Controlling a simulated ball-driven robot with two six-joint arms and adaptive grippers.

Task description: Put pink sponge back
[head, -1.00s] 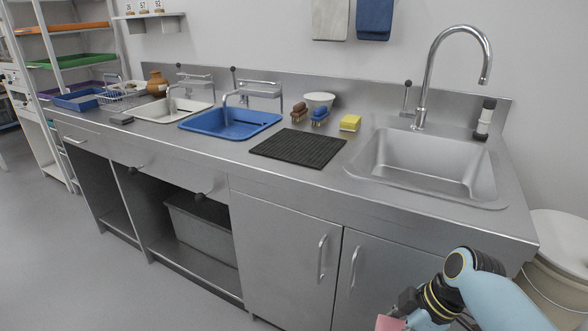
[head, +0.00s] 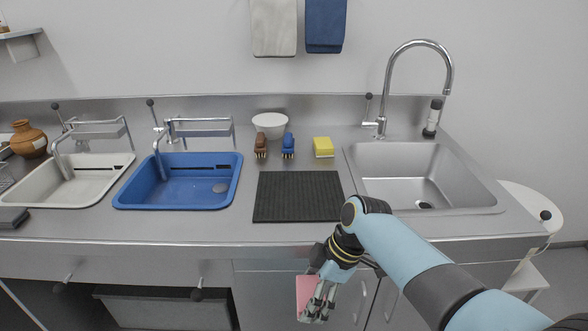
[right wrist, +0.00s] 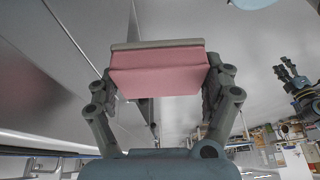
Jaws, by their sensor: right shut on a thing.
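The pink sponge (head: 306,292) is in my right gripper (head: 318,298), low in front of the counter's cabinet doors in the head view. In the right wrist view the sponge (right wrist: 158,72) sits between the two fingers of the right gripper (right wrist: 160,85), with a pale grey layer along its far side. The right gripper is shut on it. On the counter, a yellow sponge (head: 323,147) lies beside a blue brush (head: 288,146) and a brown brush (head: 261,146).
A black ribbed mat (head: 297,197) lies on the steel counter, left of the steel sink (head: 425,175). A blue basin (head: 180,195) and a white basin (head: 65,185) stand farther left. A white bowl (head: 270,124) is behind the brushes. The counter edge lies above the gripper.

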